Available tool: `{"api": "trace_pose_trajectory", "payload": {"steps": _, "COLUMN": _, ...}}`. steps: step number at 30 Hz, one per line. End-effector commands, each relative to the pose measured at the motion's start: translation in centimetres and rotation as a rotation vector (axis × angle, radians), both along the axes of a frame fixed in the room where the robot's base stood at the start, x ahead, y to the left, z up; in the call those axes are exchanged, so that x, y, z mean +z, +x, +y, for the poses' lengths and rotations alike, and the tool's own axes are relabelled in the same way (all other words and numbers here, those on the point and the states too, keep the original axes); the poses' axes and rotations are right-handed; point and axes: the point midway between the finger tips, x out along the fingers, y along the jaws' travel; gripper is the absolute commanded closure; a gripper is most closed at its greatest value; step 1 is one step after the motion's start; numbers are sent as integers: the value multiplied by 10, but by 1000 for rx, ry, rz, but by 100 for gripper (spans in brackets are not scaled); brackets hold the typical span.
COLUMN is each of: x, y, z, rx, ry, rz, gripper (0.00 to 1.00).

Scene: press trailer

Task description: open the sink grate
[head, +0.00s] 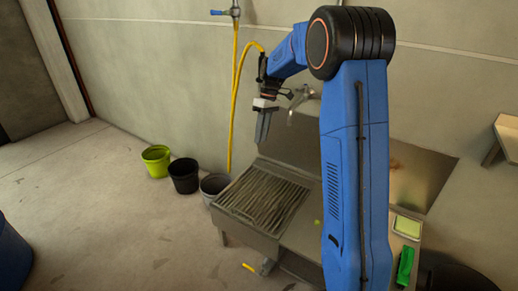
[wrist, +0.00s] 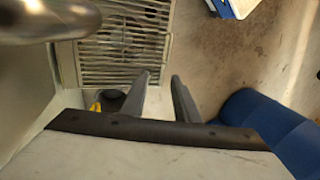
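The sink grate (head: 262,198) is a slatted metal panel lying flat, shut over the basin on the left part of the metal sink unit. Its bars also show at the top of the wrist view (wrist: 125,48), with the basin faintly visible between them. My gripper (head: 262,138) hangs pointing down above the back of the grate, near the wall and faucet, apart from the grate. In the wrist view its two fingers (wrist: 160,76) stand apart with nothing between them.
The faucet (head: 298,96) is close beside my gripper; a blurred metal pipe (wrist: 45,18) fills the wrist view's top left. A yellow hose (head: 233,105) hangs left of the gripper. Green (head: 156,160), black (head: 184,176) and grey (head: 213,186) buckets stand left of the sink.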

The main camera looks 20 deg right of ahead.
Motion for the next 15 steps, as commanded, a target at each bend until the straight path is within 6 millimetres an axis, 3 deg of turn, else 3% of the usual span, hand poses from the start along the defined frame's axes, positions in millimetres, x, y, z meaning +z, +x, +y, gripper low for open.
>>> {"api": "trace_pose_trajectory", "payload": {"steps": 6, "x": 37, "y": 8, "z": -11, "rx": -2, "ry": -1, "rz": -3, "gripper": 72}}
{"api": "trace_pose_trajectory", "payload": {"steps": 15, "x": 61, "y": 12, "z": -17, "rx": -1, "ry": -1, "rz": -2, "gripper": 72}}
